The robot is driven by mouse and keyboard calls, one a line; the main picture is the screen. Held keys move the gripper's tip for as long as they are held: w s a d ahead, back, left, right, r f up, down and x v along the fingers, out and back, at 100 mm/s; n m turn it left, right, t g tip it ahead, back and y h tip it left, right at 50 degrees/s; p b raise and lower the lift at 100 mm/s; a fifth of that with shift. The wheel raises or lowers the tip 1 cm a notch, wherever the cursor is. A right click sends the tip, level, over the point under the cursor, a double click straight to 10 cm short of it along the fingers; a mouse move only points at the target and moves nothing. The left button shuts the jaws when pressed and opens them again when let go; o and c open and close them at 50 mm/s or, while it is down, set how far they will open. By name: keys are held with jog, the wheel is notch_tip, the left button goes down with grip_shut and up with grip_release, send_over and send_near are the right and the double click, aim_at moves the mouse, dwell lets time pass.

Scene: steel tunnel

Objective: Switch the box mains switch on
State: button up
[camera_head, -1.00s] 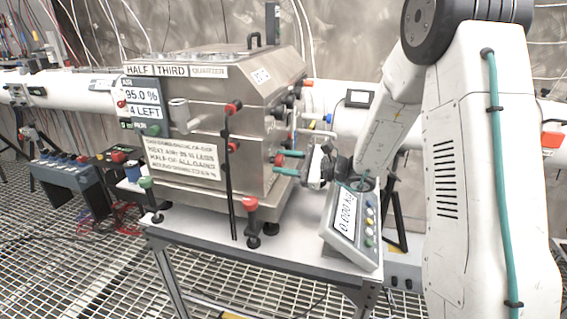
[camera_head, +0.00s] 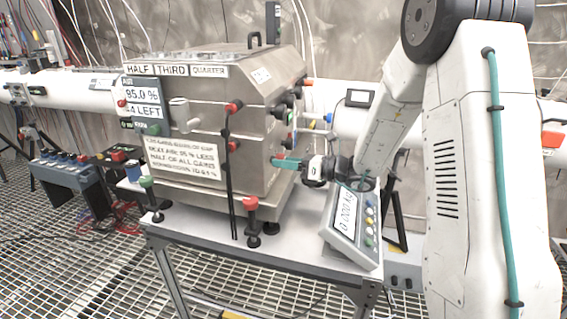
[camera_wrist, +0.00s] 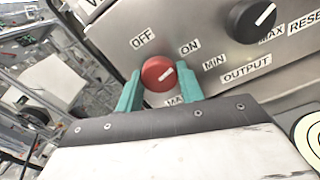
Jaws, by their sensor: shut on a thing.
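The steel box (camera_head: 200,148) stands on a small table. In the wrist view a red rotary knob (camera_wrist: 157,75) sits on its side panel, between an OFF label (camera_wrist: 143,42) and an ON label (camera_wrist: 189,47). The knob's white mark points up and right, toward the ON side. My gripper (camera_wrist: 160,92) has its two teal fingers on either side of the knob and is shut on it. In the head view my gripper (camera_head: 285,162) is at the box's right side, and the knob is hidden there.
A black knob (camera_wrist: 252,20) with MIN, MAX and OUTPUT labels is right of the red knob. A scale with a display (camera_head: 352,222) stands on the table (camera_head: 290,252) just below my wrist. Several coloured knobs and plugs project from the box.

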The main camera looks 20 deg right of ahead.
jog(key=shift+w+d+r+m, duration=0.1)
jog(key=shift+r+m, duration=0.05)
jog(key=shift+m, duration=0.5)
jog(key=shift+w+d+r+m, duration=0.1)
jog(key=shift+m, duration=0.85)
jog(key=o, duration=1)
jog(key=shift+s, duration=0.1)
jog(key=shift+a+f, duration=0.1)
jog(key=v, duration=0.8)
jog(key=shift+a, duration=0.1)
